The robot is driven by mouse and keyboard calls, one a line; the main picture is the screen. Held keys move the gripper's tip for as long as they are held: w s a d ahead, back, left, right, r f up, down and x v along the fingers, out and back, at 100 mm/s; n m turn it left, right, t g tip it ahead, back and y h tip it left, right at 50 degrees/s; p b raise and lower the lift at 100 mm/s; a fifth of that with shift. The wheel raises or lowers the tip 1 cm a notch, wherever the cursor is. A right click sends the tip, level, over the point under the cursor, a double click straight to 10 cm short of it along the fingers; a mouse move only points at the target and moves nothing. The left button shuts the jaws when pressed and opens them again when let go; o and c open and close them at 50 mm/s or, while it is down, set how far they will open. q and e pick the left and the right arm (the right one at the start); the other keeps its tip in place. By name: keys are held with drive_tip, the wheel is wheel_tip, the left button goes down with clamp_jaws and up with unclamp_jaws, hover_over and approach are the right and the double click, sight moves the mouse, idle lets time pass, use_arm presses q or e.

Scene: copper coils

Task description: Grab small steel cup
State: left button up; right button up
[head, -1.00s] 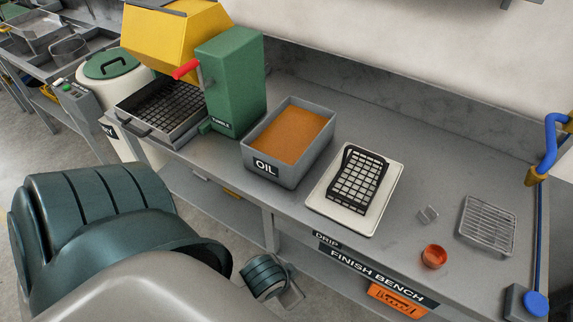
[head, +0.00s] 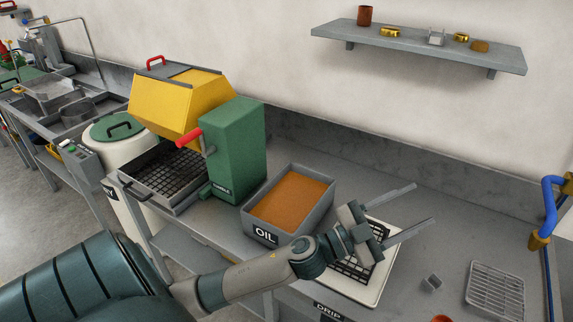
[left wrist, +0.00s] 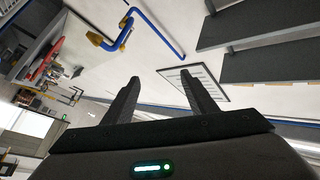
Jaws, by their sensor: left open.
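A small grey metal piece (head: 431,283) stands on the bench right of the drip tray; it may be the small steel cup, but it is too small to tell. Another small silvery piece (head: 436,38) sits on the wall shelf. My left gripper (head: 424,204) is open and empty, above the drip tray and pointing right. The gripper is up and left of the metal piece on the bench, apart from it. In the left wrist view, nothing is between the fingers (left wrist: 160,82). My right gripper is out of view.
The white drip tray (head: 377,290) with a black rack lies under my left gripper. An oil bin (head: 262,234), a wire rack (head: 495,290) and an orange-red cup (head: 441,319) are on the bench. The wall shelf (head: 420,48) holds several small items. A blue pipe (head: 549,200) stands at right.

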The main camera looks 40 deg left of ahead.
use_arm(q)
drive_tip(key=s+d+f+m+g+h, duration=0.2)
drive_tip(key=d+m+g+h, duration=0.35)
drive_tip(key=m+g, duration=0.65)
drive_tip(key=a+f+m+g+y, duration=0.2)
drive_tip(key=a+f+g+y, duration=0.25)
drive_tip(key=a+f, duration=0.3)
drive_tip(key=a+n+g+y, duration=0.1)
drive_tip(key=a+y, duration=0.4)
drive_tip(key=a, duration=1)
drive_tip(key=s+a+n+g+y, duration=0.1)
drive_tip(key=a+n+y, duration=0.3)
drive_tip(key=a, duration=1.1)
drive_tip(key=y, duration=0.2)
drive_tip(key=shift+y, duration=0.3)
drive_tip(key=shift+r+g, duration=0.1)
drive_tip(key=shift+g, duration=0.15)
drive_tip(key=shift+d, duration=0.1)
